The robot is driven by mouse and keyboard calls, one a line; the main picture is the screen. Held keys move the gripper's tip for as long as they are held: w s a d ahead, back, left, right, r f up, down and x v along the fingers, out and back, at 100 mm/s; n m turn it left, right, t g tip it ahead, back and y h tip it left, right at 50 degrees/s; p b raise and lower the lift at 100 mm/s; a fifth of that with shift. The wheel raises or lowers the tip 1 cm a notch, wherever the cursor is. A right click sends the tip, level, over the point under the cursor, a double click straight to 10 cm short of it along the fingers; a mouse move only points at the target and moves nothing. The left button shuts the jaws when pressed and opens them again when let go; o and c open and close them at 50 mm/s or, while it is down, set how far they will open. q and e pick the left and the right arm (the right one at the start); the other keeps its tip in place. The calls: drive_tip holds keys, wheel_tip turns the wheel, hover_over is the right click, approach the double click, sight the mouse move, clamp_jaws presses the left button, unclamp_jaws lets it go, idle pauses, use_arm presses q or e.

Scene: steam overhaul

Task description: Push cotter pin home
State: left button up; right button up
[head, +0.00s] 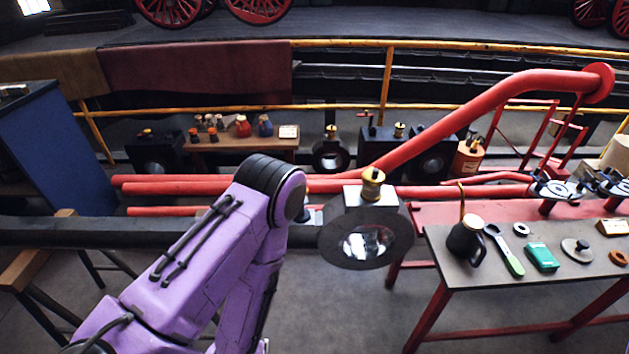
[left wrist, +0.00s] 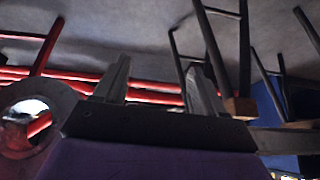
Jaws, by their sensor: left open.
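A dark rod (head: 150,233) ends in a large ring-shaped big end (head: 328,250) with a bright bore and a brass oil cup (head: 372,184) on its top block. The big end also shows at the left edge of the left wrist view (left wrist: 62,104). I cannot make out the cotter pin in either view. My purple left arm crosses in front of the rod in the head view and hides part of it. My left gripper (left wrist: 157,64) shows in the left wrist view, open, with nothing seen between its fingers, apart from the big end.
A red-legged bench (head: 470,275) at right holds an oil can (head: 466,238), a green-handled tool (head: 506,253) and a green box (head: 542,257). Red pipes (head: 190,188) run behind the rod. A wooden trestle (head: 30,262) and blue cabinet (head: 55,150) stand at left.

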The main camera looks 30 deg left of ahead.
use_arm(q)
drive_tip(key=w+a+r+m+t+b, duration=0.1)
drive_tip(key=w+a+r+t+b, duration=0.15)
drive_tip(key=w, duration=0.55)
drive_tip(key=w+a+r+m+t+b, duration=0.1)
drive_tip(key=w+r+t+b, duration=0.25)
drive_tip(key=w, duration=0.55)
drive_tip(key=w+r+m+t+h+b, duration=0.1)
drive_tip(key=w+r+t, duration=0.1)
drive_tip(key=r, duration=0.3)
drive_tip(key=w+a+r+m+t+b, duration=0.1)
drive_tip(key=w+r+t, duration=0.15)
drive_tip(key=r, duration=0.35)
drive_tip(key=w+r+m+t+h+b, duration=0.1)
drive_tip(key=w+r+t, duration=0.15)
drive_tip(key=r, duration=0.25)
drive_tip(key=w, duration=0.6)
drive_tip(key=w+a+p, duration=0.1)
drive_tip(key=w, duration=0.2)
drive_tip(key=shift+w+r, duration=0.25)
drive_tip(key=shift+w, duration=0.05)
use_arm(e)
wheel_tip(320, 180, down, 10)
drive_tip(key=shift+r, duration=0.25)
